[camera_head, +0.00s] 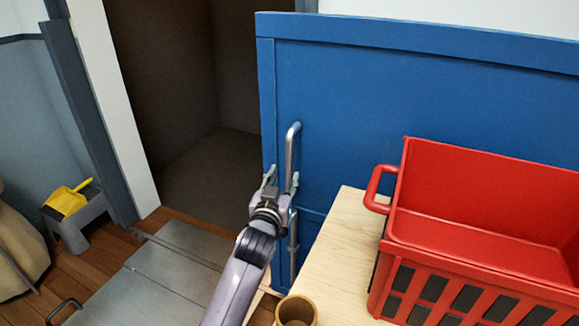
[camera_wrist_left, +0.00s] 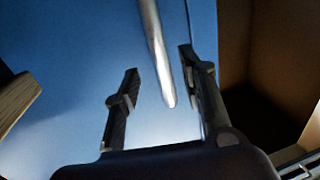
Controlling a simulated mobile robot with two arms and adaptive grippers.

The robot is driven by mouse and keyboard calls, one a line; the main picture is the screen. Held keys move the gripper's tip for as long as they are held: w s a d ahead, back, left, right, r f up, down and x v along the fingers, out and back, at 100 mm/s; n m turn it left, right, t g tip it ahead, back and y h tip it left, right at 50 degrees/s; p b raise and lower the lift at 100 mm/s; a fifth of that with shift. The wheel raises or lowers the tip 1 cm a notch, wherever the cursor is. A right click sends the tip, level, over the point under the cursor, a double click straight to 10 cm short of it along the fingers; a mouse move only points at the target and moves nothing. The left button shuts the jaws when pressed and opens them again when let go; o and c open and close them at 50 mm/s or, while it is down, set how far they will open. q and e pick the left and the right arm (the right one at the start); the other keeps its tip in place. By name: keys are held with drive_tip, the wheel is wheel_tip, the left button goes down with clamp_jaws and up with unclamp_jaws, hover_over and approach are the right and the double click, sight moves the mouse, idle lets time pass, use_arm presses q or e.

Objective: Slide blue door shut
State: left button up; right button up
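The blue door (camera_head: 420,95) stands to the right of a dark open doorway (camera_head: 205,130), which it leaves uncovered. A vertical metal bar handle (camera_head: 292,150) is fixed near the door's left edge. My left gripper (camera_head: 281,178) is at the handle with its fingers spread. In the left wrist view the handle (camera_wrist_left: 155,50) reaches down between the two open fingers (camera_wrist_left: 160,75), nearer one of them, with gaps visible. The gripper hides part of the handle in the head view. My right gripper is not in view.
A wooden table (camera_head: 340,245) stands close right of my left arm, with a red crate (camera_head: 480,250) and a brown cup (camera_head: 296,311) on it. A yellow dustpan (camera_head: 66,201) rests on a grey stool (camera_head: 75,225) at left. A grey floor panel (camera_head: 170,275) lies before the doorway.

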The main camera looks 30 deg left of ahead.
sight(289, 166)
use_arm(q)
drive_tip(key=x, duration=0.7)
drive_tip(key=shift+b, duration=0.35)
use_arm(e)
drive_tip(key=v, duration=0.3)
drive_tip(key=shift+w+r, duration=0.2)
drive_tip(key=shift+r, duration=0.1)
use_arm(q)
drive_tip(key=shift+c, duration=0.5)
clamp_jaws()
